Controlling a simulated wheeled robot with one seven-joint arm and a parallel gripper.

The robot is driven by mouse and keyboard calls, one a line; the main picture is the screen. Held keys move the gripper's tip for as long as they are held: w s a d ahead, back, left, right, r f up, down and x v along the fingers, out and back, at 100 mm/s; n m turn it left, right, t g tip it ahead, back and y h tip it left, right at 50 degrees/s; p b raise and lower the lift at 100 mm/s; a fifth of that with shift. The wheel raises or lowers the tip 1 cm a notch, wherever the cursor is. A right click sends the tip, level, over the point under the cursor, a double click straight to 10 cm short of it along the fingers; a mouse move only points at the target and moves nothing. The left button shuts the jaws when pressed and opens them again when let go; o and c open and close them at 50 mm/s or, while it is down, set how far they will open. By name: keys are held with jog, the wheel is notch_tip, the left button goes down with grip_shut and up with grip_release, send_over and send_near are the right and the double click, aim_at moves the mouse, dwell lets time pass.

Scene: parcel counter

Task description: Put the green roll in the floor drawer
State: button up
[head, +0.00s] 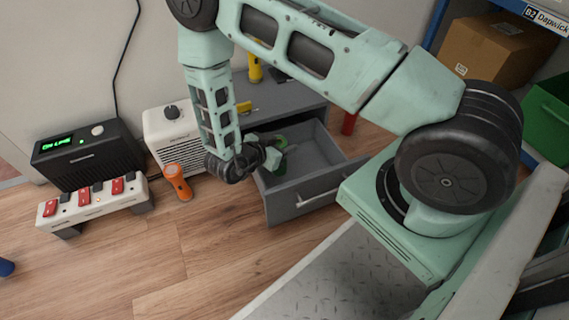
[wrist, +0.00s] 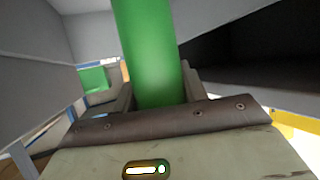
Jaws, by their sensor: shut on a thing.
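The green roll (wrist: 150,55) stands large in the wrist view, between the jaws of my gripper (wrist: 158,92). In the head view a small part of the green roll (head: 281,141) shows by my gripper (head: 273,157), which is shut on it. The floor drawer (head: 315,198) is pulled open from a low grey cabinet (head: 290,101), and the part of its inside that I see looks empty. My gripper is at the drawer's left side, over or just inside its left wall; the exact height is hard to tell.
An orange flashlight (head: 177,182) stands on the floor left of the drawer, by a white heater-like box (head: 172,135). A power strip (head: 95,199) and a black box (head: 88,153) are farther left. A yellow flashlight (head: 255,69) stands on the cabinet. A red object (head: 349,123) is behind the drawer.

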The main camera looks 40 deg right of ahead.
jog(key=shift+f+b, duration=1.4)
jog(key=shift+f, duration=1.05)
jog(key=shift+f, duration=0.2)
jog(key=o, duration=1)
jog(key=shift+o, duration=0.2)
